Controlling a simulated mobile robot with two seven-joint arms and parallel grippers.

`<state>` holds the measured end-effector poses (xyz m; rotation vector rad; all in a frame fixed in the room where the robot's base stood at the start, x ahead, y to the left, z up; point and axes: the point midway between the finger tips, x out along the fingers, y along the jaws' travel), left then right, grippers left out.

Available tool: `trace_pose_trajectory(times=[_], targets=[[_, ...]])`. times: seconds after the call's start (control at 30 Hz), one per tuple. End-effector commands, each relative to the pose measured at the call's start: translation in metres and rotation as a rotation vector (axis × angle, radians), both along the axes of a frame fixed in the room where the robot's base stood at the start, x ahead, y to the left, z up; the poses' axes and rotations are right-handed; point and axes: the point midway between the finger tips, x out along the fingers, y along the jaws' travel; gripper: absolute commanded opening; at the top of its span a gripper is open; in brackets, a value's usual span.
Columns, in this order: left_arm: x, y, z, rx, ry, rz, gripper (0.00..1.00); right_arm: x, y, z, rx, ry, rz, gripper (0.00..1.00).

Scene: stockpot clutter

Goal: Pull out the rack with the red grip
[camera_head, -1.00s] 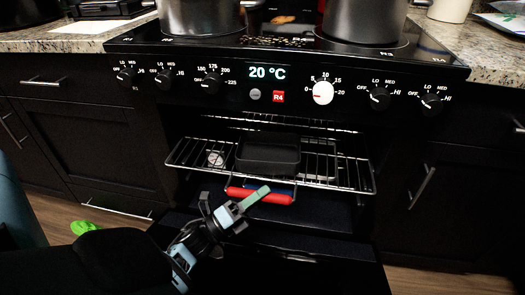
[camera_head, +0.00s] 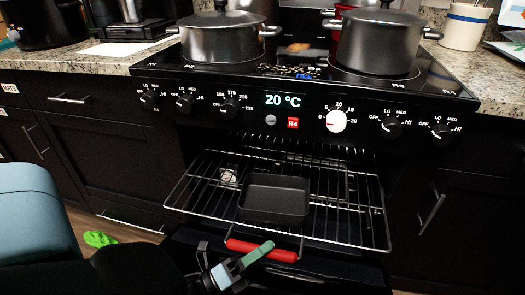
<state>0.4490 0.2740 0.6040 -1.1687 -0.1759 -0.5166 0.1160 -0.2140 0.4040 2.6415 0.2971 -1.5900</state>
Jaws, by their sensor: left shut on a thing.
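The oven rack (camera_head: 345,213) is a silver wire shelf that sticks well out of the open oven. A black rectangular pan (camera_head: 274,199) sits on it. The red grip (camera_head: 261,250) lies across the middle of the rack's front edge. The rest of the grip between the fingers is hidden. My right gripper is not in view.
A small round dial gauge (camera_head: 228,177) sits at the rack's left side. The oven door (camera_head: 330,274) is folded down below the rack. Two dark pots (camera_head: 222,38) stand on the stovetop above. A green object (camera_head: 99,239) lies on the floor at left.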

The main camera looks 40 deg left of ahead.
Motion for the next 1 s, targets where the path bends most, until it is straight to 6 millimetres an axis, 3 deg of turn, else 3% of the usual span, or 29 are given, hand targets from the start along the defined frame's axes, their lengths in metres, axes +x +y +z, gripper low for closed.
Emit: trace_pose_trajectory(times=[0.03, 0.07, 0.2, 0.63, 0.77, 1.0], targets=[[0.0, 0.0, -0.001, 0.0, 0.002, 0.001, 0.0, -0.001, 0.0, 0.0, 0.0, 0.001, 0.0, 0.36], [0.0, 0.0, -0.001, 0.0, 0.002, 0.001, 0.26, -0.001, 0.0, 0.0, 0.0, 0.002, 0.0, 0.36], [0.0, 0.0, 0.0, 0.0, 0.001, 0.0, 0.44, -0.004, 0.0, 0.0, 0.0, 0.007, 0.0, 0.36], [-0.01, 0.004, -0.005, 0.0, 0.004, 0.001, 0.44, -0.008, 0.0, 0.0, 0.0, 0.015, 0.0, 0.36], [-0.029, 0.01, -0.014, 0.0, 0.006, 0.001, 0.44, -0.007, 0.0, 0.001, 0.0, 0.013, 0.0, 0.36], [-0.077, 0.026, -0.012, 0.0, 0.005, 0.001, 0.44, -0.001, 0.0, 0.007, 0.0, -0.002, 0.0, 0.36]])
